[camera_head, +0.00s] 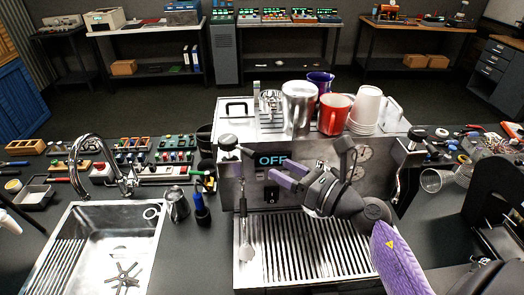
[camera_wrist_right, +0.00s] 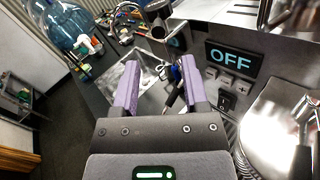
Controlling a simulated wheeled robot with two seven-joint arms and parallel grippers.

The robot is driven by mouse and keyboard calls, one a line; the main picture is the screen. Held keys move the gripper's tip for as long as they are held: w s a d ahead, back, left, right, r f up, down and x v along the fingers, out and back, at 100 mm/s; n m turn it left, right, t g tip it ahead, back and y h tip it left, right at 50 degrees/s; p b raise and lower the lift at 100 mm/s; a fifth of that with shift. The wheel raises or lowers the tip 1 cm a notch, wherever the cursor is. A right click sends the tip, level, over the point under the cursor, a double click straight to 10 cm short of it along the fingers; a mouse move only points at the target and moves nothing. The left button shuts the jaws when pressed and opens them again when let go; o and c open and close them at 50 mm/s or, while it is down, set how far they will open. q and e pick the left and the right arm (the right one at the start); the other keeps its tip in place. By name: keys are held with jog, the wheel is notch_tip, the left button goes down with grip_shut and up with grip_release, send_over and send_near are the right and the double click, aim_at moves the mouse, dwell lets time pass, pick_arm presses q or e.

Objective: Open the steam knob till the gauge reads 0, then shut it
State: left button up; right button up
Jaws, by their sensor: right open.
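The espresso machine (camera_head: 315,185) stands in the middle of the counter, with a lit "OFF" display (camera_head: 272,160) on its front; the display also shows in the wrist view (camera_wrist_right: 231,58). A dark knob (camera_head: 228,142) sits at its front left corner, above a thin metal wand (camera_head: 243,205). Two small round gauges (camera_head: 363,153) are on the front at right, partly behind my wrist; their readings are too small to tell. My right gripper (camera_head: 279,174) is open and empty in front of the display, right of the knob and apart from it. My left gripper is not in view.
A steel pitcher (camera_head: 298,108), a red mug (camera_head: 334,114) and stacked white cups (camera_head: 367,108) stand on the machine. A slatted drip tray (camera_head: 300,250) lies below. Left are a sink (camera_head: 105,240), a small steel jug (camera_head: 177,204) and a dark bottle (camera_head: 201,210).

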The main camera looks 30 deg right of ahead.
aim_at(249, 150)
jog(key=p+x, duration=0.1)
jog(key=x, duration=0.8)
jog(key=shift+w+a+p, duration=0.1)
jog(key=shift+a+p, duration=0.1)
jog(key=shift+p, duration=0.15)
grip_shut()
dwell(0.8)
